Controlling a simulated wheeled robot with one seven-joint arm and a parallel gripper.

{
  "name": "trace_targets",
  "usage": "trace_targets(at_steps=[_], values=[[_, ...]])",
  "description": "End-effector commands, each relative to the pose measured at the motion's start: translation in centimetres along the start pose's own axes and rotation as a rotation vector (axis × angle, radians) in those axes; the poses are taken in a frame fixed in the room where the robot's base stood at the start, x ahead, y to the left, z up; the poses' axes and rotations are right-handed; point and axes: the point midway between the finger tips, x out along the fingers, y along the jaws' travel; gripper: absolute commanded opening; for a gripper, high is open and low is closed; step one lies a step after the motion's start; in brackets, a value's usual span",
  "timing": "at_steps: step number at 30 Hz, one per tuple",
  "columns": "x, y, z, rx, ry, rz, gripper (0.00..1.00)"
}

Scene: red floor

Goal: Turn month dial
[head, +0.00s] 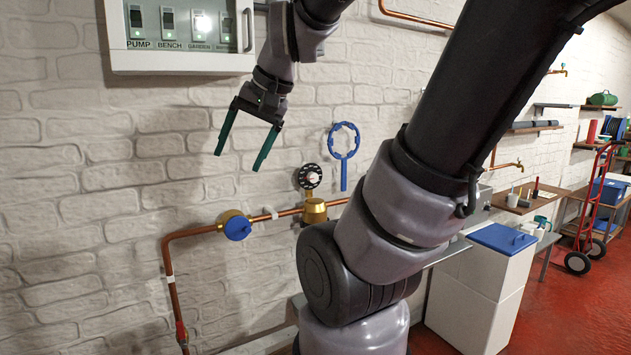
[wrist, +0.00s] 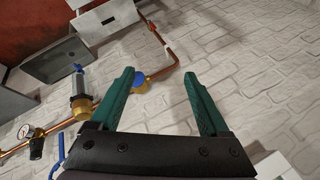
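A round black dial (head: 309,176) with white marks around its rim and a pale centre with some red stands on a brass body (head: 314,211) on the copper pipe in the head view. It looks like the month dial, but its lettering is too small to read. I cannot make out its face for certain in the wrist view. My gripper (head: 238,161) is open and empty, fingers pointing down, to the left of the dial and apart from it. Its two green fingers also show spread in the wrist view (wrist: 158,73).
A brass valve with a blue knob (head: 237,228) is on the pipe left of the dial. A blue ring-headed tool (head: 344,146) is against the wall to the dial's right. A white switch box (head: 180,59) is above.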

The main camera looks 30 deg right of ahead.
Motion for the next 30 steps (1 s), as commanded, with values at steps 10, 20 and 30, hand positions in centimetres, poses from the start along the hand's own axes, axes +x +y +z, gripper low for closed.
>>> trace_targets(at_steps=[10,20,30], values=[[8.7,-0.5,-6.2,0.653,-0.343,-0.24,0.79],[14.0,6.3,-19.4,1.316,-0.375,-0.706,0.79],[16.5,25.6,-29.6,1.897,-0.065,-1.226,0.79]])
